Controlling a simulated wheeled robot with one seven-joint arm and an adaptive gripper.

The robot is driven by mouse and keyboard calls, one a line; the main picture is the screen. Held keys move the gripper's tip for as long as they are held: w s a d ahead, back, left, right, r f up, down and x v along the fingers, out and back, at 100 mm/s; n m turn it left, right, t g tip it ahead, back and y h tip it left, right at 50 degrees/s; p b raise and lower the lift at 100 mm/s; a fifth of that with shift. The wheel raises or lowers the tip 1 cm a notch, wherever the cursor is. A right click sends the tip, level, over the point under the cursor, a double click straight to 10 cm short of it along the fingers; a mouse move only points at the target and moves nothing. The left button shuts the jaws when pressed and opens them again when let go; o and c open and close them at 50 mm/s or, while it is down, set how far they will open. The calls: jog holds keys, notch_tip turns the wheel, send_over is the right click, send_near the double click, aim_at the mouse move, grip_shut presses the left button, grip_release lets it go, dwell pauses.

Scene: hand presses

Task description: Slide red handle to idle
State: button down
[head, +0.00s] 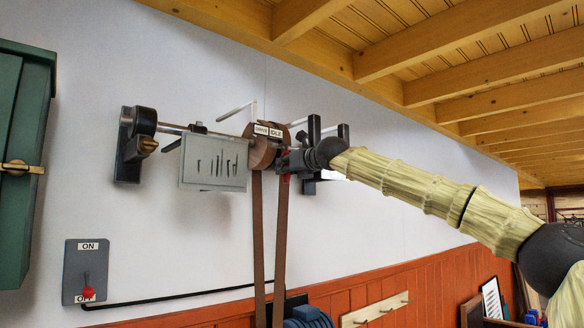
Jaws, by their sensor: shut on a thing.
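A red handle (284,179) shows as a small patch just below my gripper's fingers, by the upper end of the brown belt. Most of it is hidden. My gripper (284,161) comes in from the right and is shut on the red handle, below the label plate. The plate reads DRIVE (262,130) on the left and IDLE (277,133) on the right. The brown pulley (262,152) sits behind the plate, with the belt (280,235) hanging from it. I cannot tell exactly which label the handle lines up with, though it is nearer the IDLE side.
A horizontal shaft runs from the left wall bracket (136,147) to the pulley. A pale plate with slots (213,165) hangs left of the pulley. A grey ON/OFF switch box (86,262) with a red knob is lower left. A green cabinet (24,150) stands at far left.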

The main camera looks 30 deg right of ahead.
jog(key=shift+d+r, duration=0.15)
jog(key=shift+d, duration=0.05)
jog(key=c, duration=1.5)
grip_release()
jog(key=shift+c, duration=0.2)
jog(key=shift+o, duration=1.4)
jog(key=shift+d, duration=0.25)
jog(key=shift+s+a, duration=0.2)
jog(key=shift+a, duration=0.05)
jog(key=s+d, duration=0.1)
jog(key=s, duration=1)
jog(key=shift+s+d+f, duration=0.2)
jog(key=shift+s+d, duration=0.05)
jog(key=shift+d, duration=0.1)
